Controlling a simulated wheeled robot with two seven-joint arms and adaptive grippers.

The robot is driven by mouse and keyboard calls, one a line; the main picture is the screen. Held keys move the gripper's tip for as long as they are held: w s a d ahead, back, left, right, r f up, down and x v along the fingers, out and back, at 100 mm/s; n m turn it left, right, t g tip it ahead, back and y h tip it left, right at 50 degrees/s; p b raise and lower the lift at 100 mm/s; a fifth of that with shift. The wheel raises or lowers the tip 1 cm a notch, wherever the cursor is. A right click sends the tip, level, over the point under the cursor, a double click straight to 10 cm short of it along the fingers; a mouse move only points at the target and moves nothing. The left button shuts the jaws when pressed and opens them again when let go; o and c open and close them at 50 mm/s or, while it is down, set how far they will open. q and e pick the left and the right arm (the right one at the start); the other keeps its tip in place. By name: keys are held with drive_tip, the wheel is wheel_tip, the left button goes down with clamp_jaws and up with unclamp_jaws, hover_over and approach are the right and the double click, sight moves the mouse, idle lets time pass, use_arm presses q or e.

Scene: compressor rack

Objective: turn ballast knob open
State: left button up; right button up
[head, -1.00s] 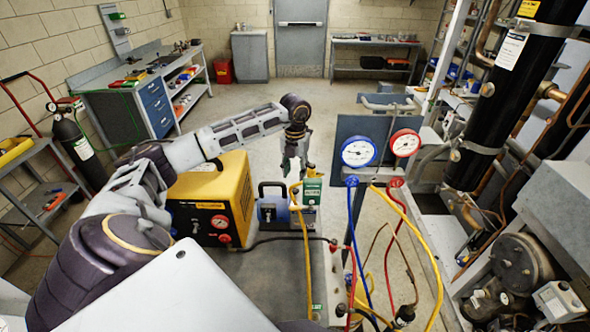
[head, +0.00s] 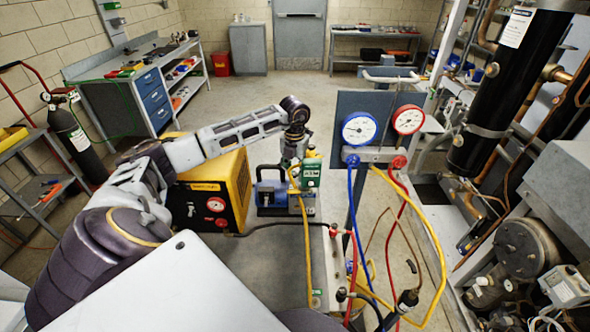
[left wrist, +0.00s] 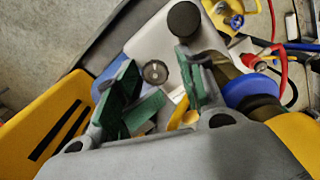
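The blue and grey vacuum pump (head: 272,196) with a black handle stands on the grey bench, right of the yellow machine. My left gripper (head: 297,168) points down over the pump's right part, partly hidden by a green device. In the left wrist view the gripper (left wrist: 160,88) is open, with green-padded fingers apart. A small dark round knob with a light centre (left wrist: 155,72) shows between the fingers, and a larger black round cap (left wrist: 184,19) lies beyond. I cannot tell surely which is the ballast knob. No contact is visible. My right gripper is out of view.
The yellow machine (head: 215,190) stands close left of the pump. Gauges (head: 360,129) with blue, red and yellow hoses stand to the right. The floor behind is clear.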

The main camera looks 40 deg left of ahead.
use_arm(q)
drive_tip(key=shift+s+a+f+m, duration=0.15)
drive_tip(key=shift+f+m, duration=0.2)
drive_tip(key=shift+m, duration=0.25)
drive_tip(key=shift+a, duration=0.3)
idle(0.4)
